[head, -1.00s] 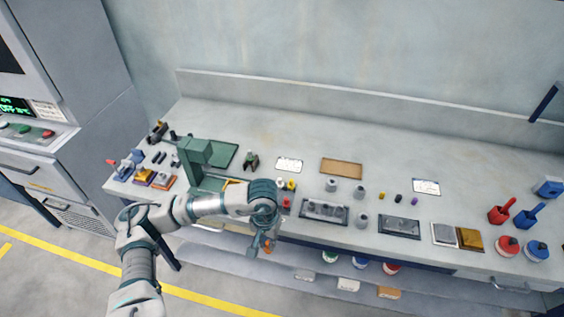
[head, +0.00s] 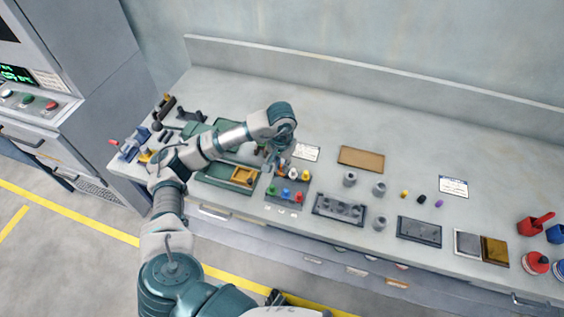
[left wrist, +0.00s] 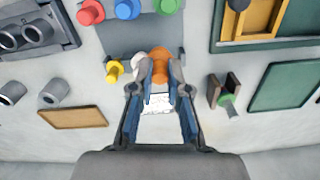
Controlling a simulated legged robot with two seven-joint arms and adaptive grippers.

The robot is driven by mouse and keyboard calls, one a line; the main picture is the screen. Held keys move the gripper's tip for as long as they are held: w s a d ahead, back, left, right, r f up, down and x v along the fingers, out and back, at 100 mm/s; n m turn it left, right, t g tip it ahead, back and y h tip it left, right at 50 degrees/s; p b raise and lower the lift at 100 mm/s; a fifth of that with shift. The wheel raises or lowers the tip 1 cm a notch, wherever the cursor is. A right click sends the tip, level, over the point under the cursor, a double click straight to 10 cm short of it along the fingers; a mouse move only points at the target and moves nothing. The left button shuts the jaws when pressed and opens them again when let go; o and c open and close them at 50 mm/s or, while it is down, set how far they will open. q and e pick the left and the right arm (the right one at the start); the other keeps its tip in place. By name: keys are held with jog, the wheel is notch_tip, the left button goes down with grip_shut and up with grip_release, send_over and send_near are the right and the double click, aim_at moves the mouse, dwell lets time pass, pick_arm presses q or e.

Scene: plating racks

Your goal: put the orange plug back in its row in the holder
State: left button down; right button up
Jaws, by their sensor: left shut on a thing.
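My left gripper (left wrist: 159,75) is shut on the orange plug (left wrist: 159,58), which sits between its fingertips in the left wrist view. In the head view my left gripper (head: 271,164) is at the back left part of the grey holder (head: 283,207). The holder (left wrist: 140,38) carries red (left wrist: 91,12), blue (left wrist: 127,9) and green (left wrist: 166,6) plugs in one row. A yellow plug (left wrist: 114,72) and a white plug (left wrist: 139,66) stand in the other row, beside the orange one. The orange plug's lower end is hidden, so I cannot tell whether it is seated.
A green tray with a yellow frame (head: 243,176) lies left of the holder. A dark fixture plate (head: 338,207) and grey cylinders (head: 349,179) are to its right. A brown tray (head: 361,158) and a white label card (head: 306,152) lie behind. The bench is clear toward the back wall.

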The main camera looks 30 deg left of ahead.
aim_at(281, 165)
pick_arm(q)
jog(key=w+a, duration=0.1)
jog(key=a+f, duration=0.1)
jog(key=w+a, duration=0.1)
jog(key=shift+w+a+f, duration=0.1)
jog(key=shift+w+f, duration=0.15)
jog(key=shift+w, duration=0.1)
jog(key=shift+s+d+f, duration=0.1)
jog(key=shift+d+f, duration=0.15)
jog(key=shift+f, duration=0.3)
jog(key=shift+d+f, duration=0.2)
jog(key=shift+f, duration=0.3)
jog(key=shift+s+d+f, duration=0.15)
jog(key=shift+s+d, duration=0.05)
jog(key=shift+d, duration=0.2)
jog(key=c, duration=1.5)
grip_release()
jog(key=shift+w+f, duration=0.1)
jog(key=o, duration=0.4)
jog(key=shift+w, duration=0.15)
jog(key=shift+c, duration=0.2)
jog(key=shift+w+a+f, duration=0.1)
jog(key=shift+a, duration=0.5)
jog(key=shift+r, duration=0.25)
notch_tip(281, 165, up, 12)
pick_arm(e)
jog(key=shift+s, duration=0.1)
